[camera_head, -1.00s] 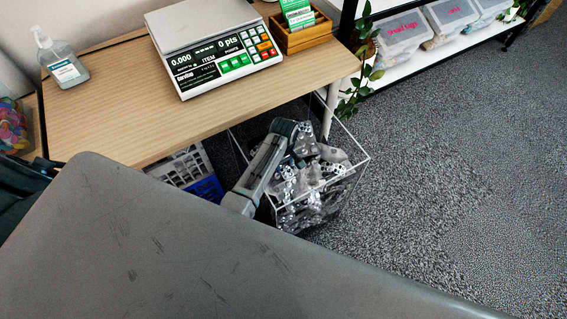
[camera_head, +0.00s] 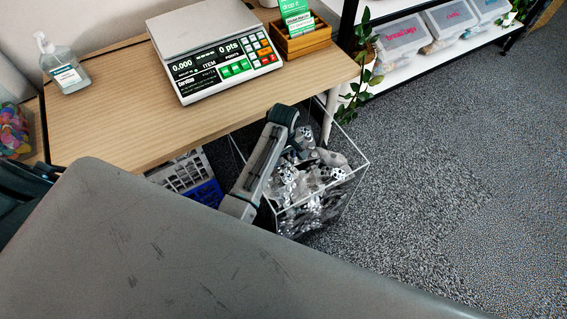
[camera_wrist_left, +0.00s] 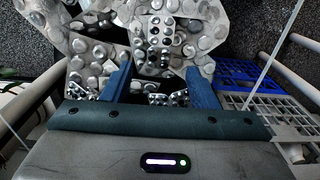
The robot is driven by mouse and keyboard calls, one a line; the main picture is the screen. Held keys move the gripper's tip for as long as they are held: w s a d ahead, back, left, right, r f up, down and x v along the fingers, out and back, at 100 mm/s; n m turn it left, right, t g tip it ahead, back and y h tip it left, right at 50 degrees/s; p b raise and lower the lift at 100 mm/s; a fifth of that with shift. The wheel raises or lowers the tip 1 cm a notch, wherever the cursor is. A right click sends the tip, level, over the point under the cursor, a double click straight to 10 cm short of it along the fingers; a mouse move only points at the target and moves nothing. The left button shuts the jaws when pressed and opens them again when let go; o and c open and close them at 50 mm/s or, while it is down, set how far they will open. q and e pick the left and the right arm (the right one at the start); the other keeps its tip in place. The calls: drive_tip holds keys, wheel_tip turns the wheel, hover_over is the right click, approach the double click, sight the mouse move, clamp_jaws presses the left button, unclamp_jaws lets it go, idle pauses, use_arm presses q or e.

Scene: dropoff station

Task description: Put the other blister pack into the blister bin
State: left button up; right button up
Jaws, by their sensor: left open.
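The blister bin (camera_head: 366,162) is a clear-walled box with a white rim, standing on the floor by the table's right end. Many silver blister packs (camera_head: 308,209) lie heaped in it; they fill much of the left wrist view (camera_wrist_left: 160,35). My left arm reaches over the bin. My left gripper (camera_wrist_left: 158,70) is open, its two blue fingers apart above the heap. Packs show beyond and between the fingers; I cannot tell whether the fingers touch any. No pack is clearly held. My right gripper is not in view.
The wooden table (camera_head: 115,110) carries a scale (camera_head: 215,50), a sanitizer bottle (camera_head: 64,65) and a wooden card box (camera_head: 305,42). A blue and white crate (camera_head: 205,192) sits left of the bin. A plant (camera_head: 357,85) hangs behind it. Carpet at right is clear.

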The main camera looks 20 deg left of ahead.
use_arm(q)
drive_tip(key=shift+r, duration=1.95)
